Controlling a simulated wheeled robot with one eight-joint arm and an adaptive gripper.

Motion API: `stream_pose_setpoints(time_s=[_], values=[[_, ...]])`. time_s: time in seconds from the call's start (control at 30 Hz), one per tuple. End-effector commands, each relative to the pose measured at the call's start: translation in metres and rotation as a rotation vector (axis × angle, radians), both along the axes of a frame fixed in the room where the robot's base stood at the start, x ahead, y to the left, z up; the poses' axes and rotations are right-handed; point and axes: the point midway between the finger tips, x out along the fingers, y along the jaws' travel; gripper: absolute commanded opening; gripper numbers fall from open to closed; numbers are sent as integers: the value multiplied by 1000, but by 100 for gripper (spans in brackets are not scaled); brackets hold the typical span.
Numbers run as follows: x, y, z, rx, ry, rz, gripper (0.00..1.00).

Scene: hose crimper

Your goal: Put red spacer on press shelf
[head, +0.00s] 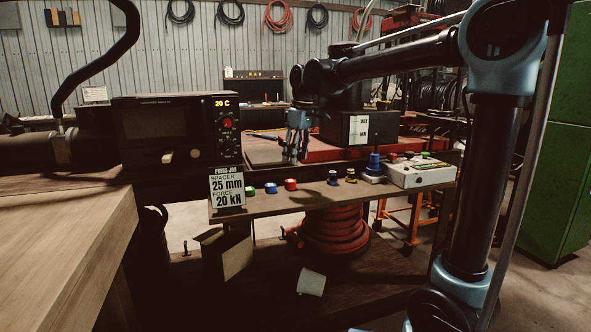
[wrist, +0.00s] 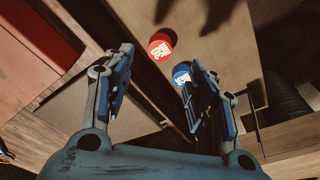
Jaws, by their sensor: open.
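The red spacer (head: 290,184) is a short red disc on the narrow wooden shelf (head: 330,201) in the head view. In the wrist view the red spacer (wrist: 160,46) shows a white label on top and lies beyond the gap between my fingers. My gripper (head: 295,158) points down above and behind the shelf, apart from the spacer. In the wrist view my gripper (wrist: 160,68) is open and empty. The blue spacer (wrist: 183,73) beside the red one is partly hidden by my right finger. I cannot tell which surface is the press shelf.
A green spacer (head: 249,191) and blue spacer (head: 270,188) stand left of the red one. Small blue-and-yellow pieces (head: 351,176) and a white control box (head: 420,173) are to its right. A job sign (head: 227,187) reads 25 mm, 20 kN. A coiled red hose (head: 333,232) sits below.

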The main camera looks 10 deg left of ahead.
Motion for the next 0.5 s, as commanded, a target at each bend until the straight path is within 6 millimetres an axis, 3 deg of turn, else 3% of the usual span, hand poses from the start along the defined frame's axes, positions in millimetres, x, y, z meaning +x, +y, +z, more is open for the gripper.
stream_pose_setpoints(time_s=[0.2,0.5], values=[[-1,-4,26,0,0,0,52],[-1,-7,33,0,0,-4,52]])
